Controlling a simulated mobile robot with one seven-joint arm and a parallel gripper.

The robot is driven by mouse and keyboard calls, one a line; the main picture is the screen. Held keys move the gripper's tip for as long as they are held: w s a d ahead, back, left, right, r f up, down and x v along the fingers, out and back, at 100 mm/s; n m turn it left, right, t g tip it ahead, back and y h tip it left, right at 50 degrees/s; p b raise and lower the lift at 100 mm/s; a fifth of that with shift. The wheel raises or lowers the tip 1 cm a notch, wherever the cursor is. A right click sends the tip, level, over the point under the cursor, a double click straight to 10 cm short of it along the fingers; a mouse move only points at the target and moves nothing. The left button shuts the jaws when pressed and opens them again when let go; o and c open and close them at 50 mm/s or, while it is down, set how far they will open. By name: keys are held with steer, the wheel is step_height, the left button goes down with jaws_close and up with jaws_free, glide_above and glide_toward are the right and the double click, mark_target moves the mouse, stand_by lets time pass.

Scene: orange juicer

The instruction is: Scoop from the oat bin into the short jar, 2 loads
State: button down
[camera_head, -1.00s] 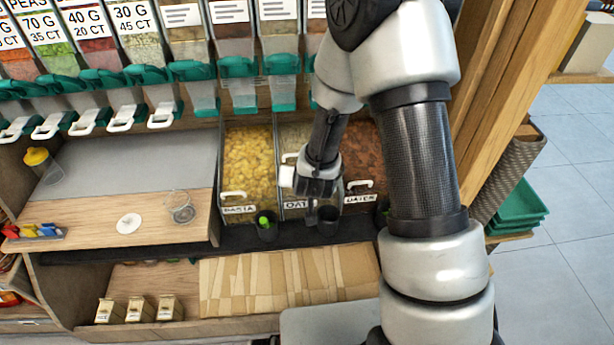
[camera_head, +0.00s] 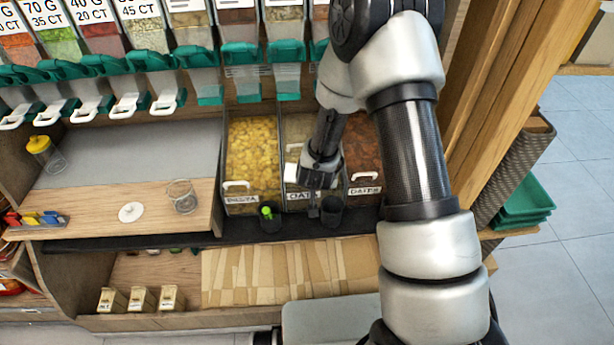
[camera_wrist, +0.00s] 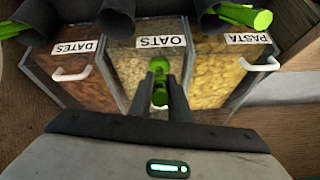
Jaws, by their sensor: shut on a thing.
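The oat bin (camera_head: 300,196), labelled OATS, stands between the pasta and dates bins; its oats (camera_wrist: 140,72) show in the wrist view. My gripper (camera_wrist: 160,88) is shut on a green scoop handle (camera_wrist: 159,96), above the front of the oat bin. The scoop's bowl is hidden, so I cannot tell whether it holds oats. In the head view my gripper (camera_head: 316,190) partly covers the bin. The short jar (camera_head: 182,197) is clear glass, open at the top, and stands on the wooden counter at the left. A white round lid (camera_head: 131,212) lies beside it.
Dark cups stand before the bins; the middle cup (camera_head: 331,214) looks empty, and the pasta cup (camera_head: 270,221) holds a green-handled scoop. A yellow-lidded jar (camera_head: 45,152) stands farther left. Dispensers with white handles hang above. A wooden post (camera_head: 490,120) rises at the right.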

steer(key=shift+t, duration=0.7)
steer(key=w+f+b, duration=0.1)
steer(key=f+b, duration=0.1)
steer(key=w+f+b, duration=0.1)
steer(key=f+b, duration=0.1)
steer(key=w+f+b, duration=0.1)
steer(key=f+b, duration=0.1)
steer(key=shift+w+f, duration=0.2)
steer(key=shift+w, duration=0.2)
steer(key=shift+s+r, duration=0.1)
steer(key=shift+r, duration=0.2)
steer(key=shift+s+r+t+b, duration=0.5)
steer(key=shift+s+r+b, duration=0.2)
steer(key=shift+r, duration=0.25)
steer(key=shift+s+r+t+b, duration=0.5)
steer(key=shift+s+r+b, duration=0.1)
steer(key=shift+s+r, duration=0.3)
steer(key=s+r+t+b, duration=0.1)
steer(key=s+r, duration=0.4)
steer(key=shift+t+b, duration=0.4)
steer(key=shift+r, duration=0.1)
steer(key=shift+s+r+p, duration=0.1)
steer(key=shift+r+p, duration=0.1)
steer(key=shift+p, duration=0.3)
steer(key=p, duration=0.2)
steer(key=shift+s+r+p, duration=0.2)
steer(key=shift+r+p, duration=0.05)
steer(key=shift+p, duration=0.15)
